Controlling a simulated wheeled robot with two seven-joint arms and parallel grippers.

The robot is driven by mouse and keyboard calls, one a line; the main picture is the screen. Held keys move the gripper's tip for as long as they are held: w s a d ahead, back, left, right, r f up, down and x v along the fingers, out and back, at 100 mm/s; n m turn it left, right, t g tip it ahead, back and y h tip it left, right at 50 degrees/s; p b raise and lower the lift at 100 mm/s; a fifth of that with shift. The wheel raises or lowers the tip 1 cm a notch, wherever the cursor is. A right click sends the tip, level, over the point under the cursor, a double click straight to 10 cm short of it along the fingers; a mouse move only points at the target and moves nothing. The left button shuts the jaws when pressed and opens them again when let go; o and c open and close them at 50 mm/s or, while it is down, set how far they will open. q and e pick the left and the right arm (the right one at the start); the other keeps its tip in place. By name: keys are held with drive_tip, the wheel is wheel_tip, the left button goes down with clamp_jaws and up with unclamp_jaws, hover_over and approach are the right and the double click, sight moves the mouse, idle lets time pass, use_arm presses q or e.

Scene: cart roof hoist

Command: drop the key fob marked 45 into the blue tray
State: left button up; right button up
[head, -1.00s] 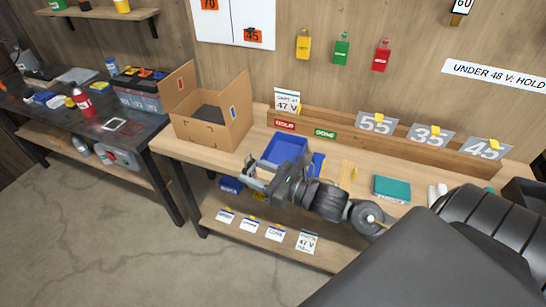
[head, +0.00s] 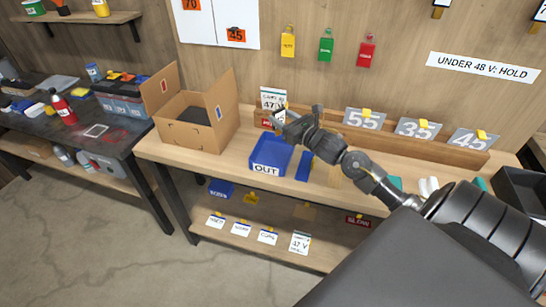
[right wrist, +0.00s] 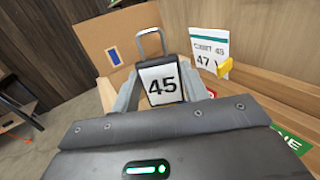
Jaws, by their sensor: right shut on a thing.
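The key fob marked 45 (right wrist: 161,84) is a dark-framed tag with a white face and a metal loop on top. In the right wrist view it stands upright between the fingertips of my right gripper (right wrist: 160,92), which is shut on it. In the head view my right gripper (head: 284,121) is raised above the back part of the blue tray (head: 271,150); the fob is too small to make out there. The tray sits on the wooden bench with a white OUT label on its front. My left gripper is not in view.
An open cardboard box (head: 193,137) stands left of the tray. A white card reading 47 V (head: 272,97) stands behind my gripper. A wooden rack (head: 395,144) with plates 55, 35 and 45 runs along the back. A blue item (head: 304,166) lies right of the tray.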

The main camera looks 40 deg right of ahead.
wheel_tip(320, 180, down, 6)
drive_tip(key=b, duration=0.3)
drive_tip(key=shift+r, duration=0.1)
drive_tip(key=o, duration=1.2)
drive_tip(key=shift+c, duration=0.2)
drive_tip(key=shift+s, duration=0.1)
drive_tip(key=s+b, duration=0.3)
drive_tip(key=s, duration=0.7)
drive_tip(key=shift+s+d, duration=0.3)
drive_tip(key=shift+s, duration=0.05)
